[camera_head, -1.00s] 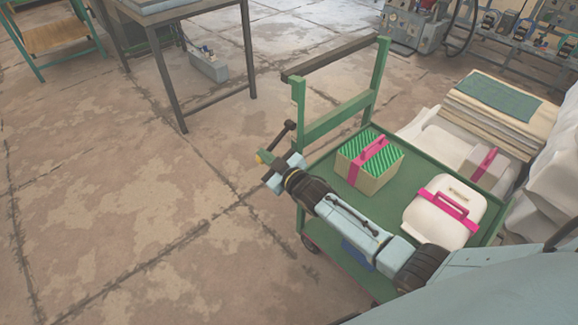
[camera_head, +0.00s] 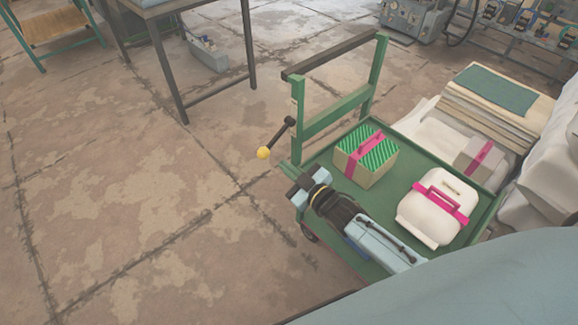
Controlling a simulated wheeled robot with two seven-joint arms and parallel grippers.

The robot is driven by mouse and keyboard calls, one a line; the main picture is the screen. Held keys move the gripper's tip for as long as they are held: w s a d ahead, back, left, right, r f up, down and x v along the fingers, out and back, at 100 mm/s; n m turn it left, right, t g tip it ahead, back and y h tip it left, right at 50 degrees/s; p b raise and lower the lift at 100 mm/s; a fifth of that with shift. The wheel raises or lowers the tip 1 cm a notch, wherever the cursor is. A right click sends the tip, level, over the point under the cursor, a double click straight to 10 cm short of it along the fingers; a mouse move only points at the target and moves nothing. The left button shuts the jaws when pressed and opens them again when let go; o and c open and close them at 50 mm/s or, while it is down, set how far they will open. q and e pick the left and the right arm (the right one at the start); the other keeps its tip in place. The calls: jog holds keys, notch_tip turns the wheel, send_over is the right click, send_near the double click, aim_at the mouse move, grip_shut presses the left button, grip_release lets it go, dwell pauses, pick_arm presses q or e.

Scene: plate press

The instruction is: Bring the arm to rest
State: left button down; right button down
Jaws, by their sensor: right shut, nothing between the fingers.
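My right arm comes in from the lower right, over the near side of a green cart (camera_head: 408,151). My right gripper (camera_head: 296,192) is at the cart's near left corner, shut and empty, with its fingertips hard to make out. A dark lever with a yellow knob (camera_head: 263,153) sticks out from the cart's handle frame, just beyond the gripper and apart from it. My left gripper does not show.
On the cart stand a green-striped box (camera_head: 367,158) with a pink strap and a white case (camera_head: 438,208) with a pink handle. A stack of boards (camera_head: 492,103) lies behind on the right. A dark-legged table (camera_head: 168,68) stands at the back left. The floor at left is clear.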

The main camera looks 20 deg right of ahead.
jog(key=shift+s, duration=0.15)
dwell(0.4)
jog(key=s+d+f+m+g+h, duration=0.2)
jog(key=s+d+f+g, duration=0.15)
jog(key=s+f, duration=0.75)
jog(key=s+d+f+m+g+h, duration=0.1)
jog(key=s+d+f+g+h, duration=0.2)
jog(key=s+f, duration=0.8)
jog(key=s+d+f+m+g, duration=0.1)
jog(key=s+f+g, duration=0.3)
jog(key=s+f, duration=0.3)
jog(key=s+d+f+m+g, duration=0.1)
jog(key=s+f+g, duration=0.4)
jog(key=s, duration=1.1)
notch_tip(320, 180, down, 3)
jog(key=shift+s+d+r+h, duration=0.1)
jog(key=shift+s+d+h, duration=0.1)
jog(key=shift+d+h, duration=0.35)
jog(key=shift+s+d, duration=0.1)
jog(key=shift+d, duration=0.05)
